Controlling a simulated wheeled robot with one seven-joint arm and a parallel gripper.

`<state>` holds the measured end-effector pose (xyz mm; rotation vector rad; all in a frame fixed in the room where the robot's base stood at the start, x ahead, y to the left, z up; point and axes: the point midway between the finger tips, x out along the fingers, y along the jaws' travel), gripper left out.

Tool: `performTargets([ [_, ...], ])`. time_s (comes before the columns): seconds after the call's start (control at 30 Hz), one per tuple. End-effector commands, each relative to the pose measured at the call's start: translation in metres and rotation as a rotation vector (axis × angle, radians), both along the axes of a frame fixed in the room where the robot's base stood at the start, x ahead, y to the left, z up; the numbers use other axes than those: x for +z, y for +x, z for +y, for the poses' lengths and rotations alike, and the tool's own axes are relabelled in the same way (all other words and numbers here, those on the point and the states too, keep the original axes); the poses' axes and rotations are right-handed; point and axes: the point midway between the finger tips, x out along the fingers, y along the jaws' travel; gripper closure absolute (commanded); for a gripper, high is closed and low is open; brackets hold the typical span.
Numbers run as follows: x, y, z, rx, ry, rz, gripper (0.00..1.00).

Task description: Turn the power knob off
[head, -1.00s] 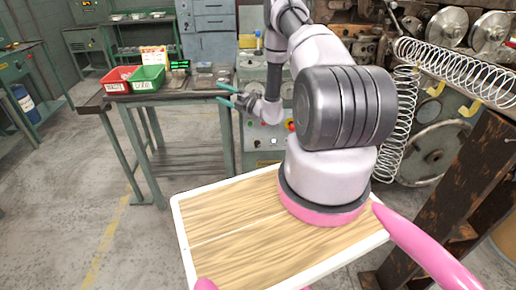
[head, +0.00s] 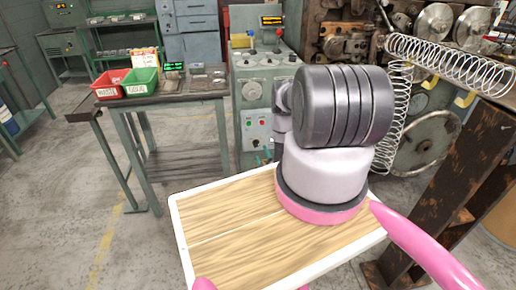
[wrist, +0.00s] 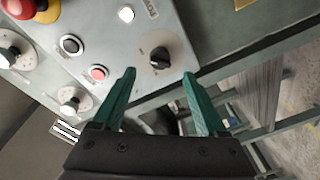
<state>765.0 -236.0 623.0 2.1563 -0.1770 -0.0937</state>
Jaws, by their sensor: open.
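In the wrist view a black rotary knob (wrist: 159,57) sits on a pale plate on the grey control panel (wrist: 105,42). Its pointer and lettering are too small to read surely. My gripper (wrist: 159,75) has two green fingers, spread apart with nothing between them. The fingertips lie just below the knob in the picture, one to each side, and do not visibly touch it. In the head view the panel is on the front of the grey-green machine cabinet (head: 250,91). My gripper there is mostly hidden behind my arm, with green tips low at the cabinet front.
A red button (wrist: 98,72), a black button (wrist: 71,45) and a red emergency stop (wrist: 18,8) are near the knob. A table with a red bin (head: 109,84) and a green bin (head: 139,82) stands left.

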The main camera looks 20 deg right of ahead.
Motion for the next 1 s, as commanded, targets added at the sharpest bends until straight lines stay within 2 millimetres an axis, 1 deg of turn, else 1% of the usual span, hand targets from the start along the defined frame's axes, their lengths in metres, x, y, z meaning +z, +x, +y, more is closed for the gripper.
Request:
performTargets([
  [0.03,0.001,0.011,-0.001,0.001,-0.003,-0.004,0.25],
  [0.1,0.001,0.025,-0.003,0.004,-0.003,-0.003,0.25],
  [0.2,0.001,0.041,-0.006,0.002,-0.002,-0.002,0.25],
  [0.33,0.001,0.057,-0.009,0.002,-0.001,-0.001,0.25],
  [0.5,0.001,0.067,-0.010,0.002,0.000,0.000,0.25],
  [0.77,0.000,0.067,-0.010,0.001,0.000,0.000,0.25],
  [0.8,0.000,0.067,-0.010,0.001,0.000,0.000,0.40],
  [0.87,0.000,0.067,-0.010,0.002,0.000,0.001,0.63],
  [0.9,0.000,0.067,-0.010,0.001,0.000,0.000,0.78],
  [0.93,0.001,0.067,-0.010,0.001,0.000,0.000,0.90],
  [0.97,0.001,0.067,-0.010,0.001,0.000,0.000,1.00],
  [1.0,0.001,0.067,-0.011,0.001,0.000,0.000,1.00],
])
